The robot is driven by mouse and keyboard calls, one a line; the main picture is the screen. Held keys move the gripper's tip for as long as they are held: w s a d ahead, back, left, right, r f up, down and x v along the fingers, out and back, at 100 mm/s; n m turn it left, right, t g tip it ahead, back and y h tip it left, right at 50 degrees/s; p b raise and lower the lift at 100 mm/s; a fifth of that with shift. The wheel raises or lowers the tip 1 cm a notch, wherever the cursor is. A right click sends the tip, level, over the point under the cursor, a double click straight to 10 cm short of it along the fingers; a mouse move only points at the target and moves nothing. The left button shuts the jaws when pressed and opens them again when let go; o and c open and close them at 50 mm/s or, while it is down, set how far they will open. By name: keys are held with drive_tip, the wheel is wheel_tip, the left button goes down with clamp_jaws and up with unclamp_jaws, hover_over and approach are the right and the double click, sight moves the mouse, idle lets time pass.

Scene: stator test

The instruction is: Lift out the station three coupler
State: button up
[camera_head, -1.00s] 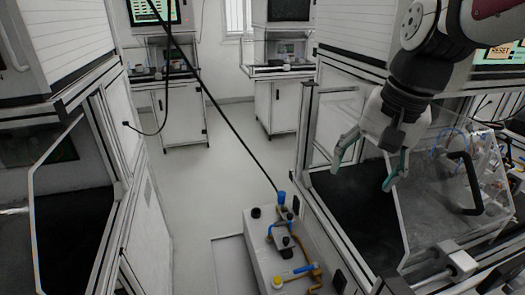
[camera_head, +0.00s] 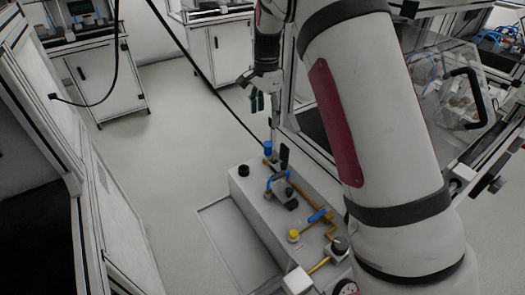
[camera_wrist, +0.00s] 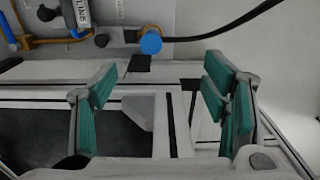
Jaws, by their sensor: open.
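I cannot make out which coupler belongs to station three. A grey unit (camera_head: 262,209) with pipes and valves stands on the floor. At its far end is a blue round-topped fitting (camera_head: 268,148), where a black hose ends. The fitting also shows in the wrist view (camera_wrist: 151,43), beyond my fingers, with the hose running right. My gripper (camera_head: 260,98) hangs above and beyond that end of the unit, partly behind my arm. Its green-padded fingers in the wrist view (camera_wrist: 160,104) are wide apart with nothing between them.
A frame with a clear guard (camera_head: 455,95) and black handle stands at right. A white cabinet edge (camera_head: 110,215) is at left. The black hose (camera_head: 205,80) slants across the middle. Grey floor (camera_head: 170,130) is open between. Yellow and blue valves (camera_head: 293,235) top the unit.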

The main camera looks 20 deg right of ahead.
sight(266, 147)
wheel_tip(266, 147, down, 14)
drive_tip(key=shift+r+b, duration=0.25)
drive_tip(key=shift+b, duration=0.15)
drive_tip(key=c, duration=1.4)
